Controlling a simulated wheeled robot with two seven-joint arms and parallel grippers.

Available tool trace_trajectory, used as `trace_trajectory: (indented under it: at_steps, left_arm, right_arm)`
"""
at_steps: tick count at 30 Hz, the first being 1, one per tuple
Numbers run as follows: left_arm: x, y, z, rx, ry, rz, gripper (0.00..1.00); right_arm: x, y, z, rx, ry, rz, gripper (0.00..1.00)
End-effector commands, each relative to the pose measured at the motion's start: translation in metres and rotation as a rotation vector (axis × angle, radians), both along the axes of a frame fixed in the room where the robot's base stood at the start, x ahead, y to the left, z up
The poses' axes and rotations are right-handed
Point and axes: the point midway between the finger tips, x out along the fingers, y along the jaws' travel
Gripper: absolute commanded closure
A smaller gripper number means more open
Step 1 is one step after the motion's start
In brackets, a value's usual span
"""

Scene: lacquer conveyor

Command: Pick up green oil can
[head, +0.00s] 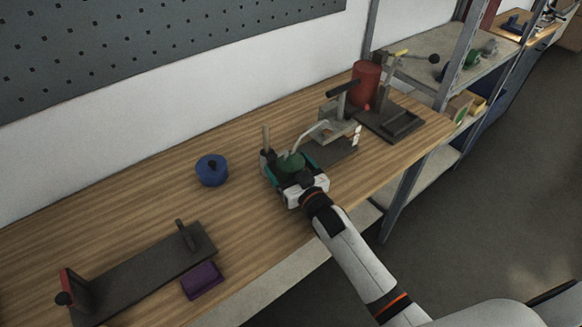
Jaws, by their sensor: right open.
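The green oil can (291,162) stands on the wooden workbench (235,210) near its front edge, its thin pale spout pointing up and right. My right gripper (285,166) reaches in from the lower right, low over the bench. Its jaws are open, with dark fingers on either side of the can. The gripper hides the can's lower part, and I cannot tell whether the fingers touch it. My left gripper is out of view.
A blue round container (211,172) stands to the left. A purple block (202,281) and a long dark fixture (150,270) lie at lower left. A grey vise-like device (340,122) and a red cylinder (366,85) stand behind right.

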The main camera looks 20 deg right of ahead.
Motion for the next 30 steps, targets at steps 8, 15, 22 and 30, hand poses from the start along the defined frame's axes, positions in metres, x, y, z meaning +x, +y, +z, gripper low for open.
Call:
trace_trajectory:
  at_steps: [8, 15, 22, 30]
  left_arm:
    - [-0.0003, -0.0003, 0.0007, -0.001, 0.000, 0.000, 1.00]
    - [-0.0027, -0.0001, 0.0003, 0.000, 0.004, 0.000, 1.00]
    - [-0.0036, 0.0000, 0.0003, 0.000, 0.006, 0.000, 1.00]
    - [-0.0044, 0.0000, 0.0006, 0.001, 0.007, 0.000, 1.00]
  right_arm:
    - [0.0063, 0.0014, -0.0006, 0.000, 0.001, 0.001, 0.10]
    - [0.0062, 0.0013, -0.0006, 0.000, 0.001, 0.000, 0.45]
    - [0.0063, 0.0013, 0.0003, 0.000, -0.001, 0.000, 0.65]
    - [0.0065, 0.0012, 0.0069, 0.000, -0.003, 0.001, 0.65]
